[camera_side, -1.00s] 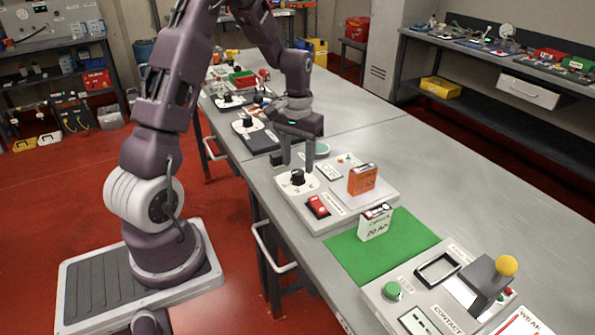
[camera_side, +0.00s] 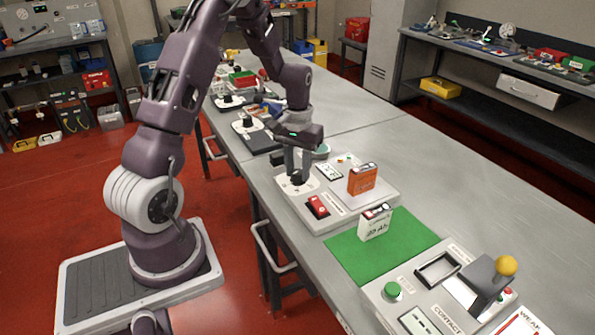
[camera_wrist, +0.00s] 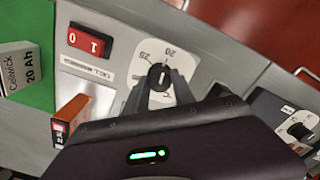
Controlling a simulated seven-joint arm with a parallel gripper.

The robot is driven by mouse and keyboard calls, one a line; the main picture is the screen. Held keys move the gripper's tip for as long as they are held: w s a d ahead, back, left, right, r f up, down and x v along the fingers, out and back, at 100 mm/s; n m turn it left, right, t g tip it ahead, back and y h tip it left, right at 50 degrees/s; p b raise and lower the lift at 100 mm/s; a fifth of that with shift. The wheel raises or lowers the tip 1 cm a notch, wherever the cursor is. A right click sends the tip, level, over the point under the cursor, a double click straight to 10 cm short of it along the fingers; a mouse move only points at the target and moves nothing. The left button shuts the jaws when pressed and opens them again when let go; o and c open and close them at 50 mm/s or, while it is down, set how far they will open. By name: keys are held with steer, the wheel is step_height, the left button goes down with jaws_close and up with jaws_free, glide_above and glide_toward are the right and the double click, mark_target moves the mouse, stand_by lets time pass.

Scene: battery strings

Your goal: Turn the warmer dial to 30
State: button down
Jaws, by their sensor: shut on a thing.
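The warmer dial is a black knob (camera_wrist: 158,76) on a white plate with printed numbers, among them 20 and 25. The plate's label is upside down in the wrist view. A pale line shows on the knob, but I cannot tell which number it points to. In the side view the knob (camera_side: 296,178) is at the near left of the grey warmer panel (camera_side: 335,220), partly hidden by the fingers. My gripper (camera_wrist: 159,86) points down over it, shut on the knob with one finger on either side.
A red rocker switch (camera_side: 317,205) and an upright orange battery (camera_side: 362,179) are on the same panel. A white battery marked 20 Ah (camera_side: 375,223) stands on a green mat (camera_side: 410,240) to the right. Another dial panel (camera_side: 250,130) lies behind.

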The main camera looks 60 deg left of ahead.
mark_target(298, 171)
steer(key=n, duration=0.4)
steer(key=shift+n, duration=0.3)
steer(key=n, duration=1.1)
steer(key=shift+n, duration=0.4)
steer(key=n, duration=0.6)
steer(key=c, duration=1.1)
jaws_free()
steer(key=shift+r, duration=1.75)
